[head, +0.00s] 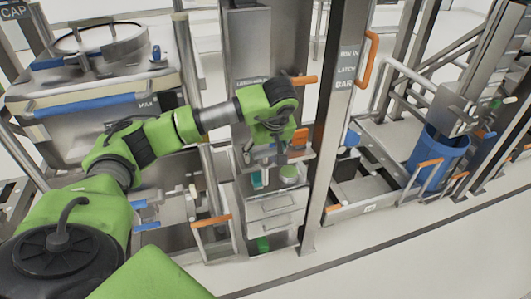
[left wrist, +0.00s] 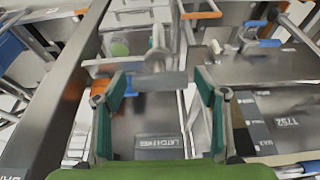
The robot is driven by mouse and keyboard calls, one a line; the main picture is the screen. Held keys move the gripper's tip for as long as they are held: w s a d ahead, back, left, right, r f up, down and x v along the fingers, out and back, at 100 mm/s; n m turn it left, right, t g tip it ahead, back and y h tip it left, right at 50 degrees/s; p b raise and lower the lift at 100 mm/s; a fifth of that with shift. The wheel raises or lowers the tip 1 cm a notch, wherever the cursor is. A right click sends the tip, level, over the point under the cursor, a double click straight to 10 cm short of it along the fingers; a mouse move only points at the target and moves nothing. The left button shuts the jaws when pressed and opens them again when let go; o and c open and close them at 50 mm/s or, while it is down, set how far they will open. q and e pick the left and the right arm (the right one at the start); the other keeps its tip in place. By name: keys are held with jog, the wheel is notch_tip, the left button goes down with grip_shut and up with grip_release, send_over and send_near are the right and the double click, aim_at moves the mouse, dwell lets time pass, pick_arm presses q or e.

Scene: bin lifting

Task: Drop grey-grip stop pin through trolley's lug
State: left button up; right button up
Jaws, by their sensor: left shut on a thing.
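My left gripper (head: 283,152) hangs from the green arm over the front of a small grey cabinet in the head view. In the left wrist view its two dark green finger pads (left wrist: 160,95) stand either side of a short grey bar with an upright grey stem, and are shut on it. This looks like the grey-grip stop pin (left wrist: 160,81); its lower end is blurred. The pin is too small to make out in the head view. I cannot pick out the trolley's lug for certain. My right gripper is not in view.
The grey cabinet (head: 272,209) has a green-topped round item (head: 289,173) on it. A steel post (head: 322,130) stands just right of the gripper. A blue bin (head: 437,155) in a steel frame is farther right. Pale floor (head: 400,245) in front is clear.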

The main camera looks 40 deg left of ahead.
pick_arm(q)
jog(key=shift+r+p, duration=0.65)
jog(key=shift+r, duration=0.6)
jog(key=shift+r+p, duration=1.15)
jog(key=shift+r, duration=0.5)
jog(key=shift+r+p, duration=0.8)
jog(key=shift+r, duration=0.45)
jog(key=shift+r+p, duration=0.75)
jog(key=shift+r, duration=0.4)
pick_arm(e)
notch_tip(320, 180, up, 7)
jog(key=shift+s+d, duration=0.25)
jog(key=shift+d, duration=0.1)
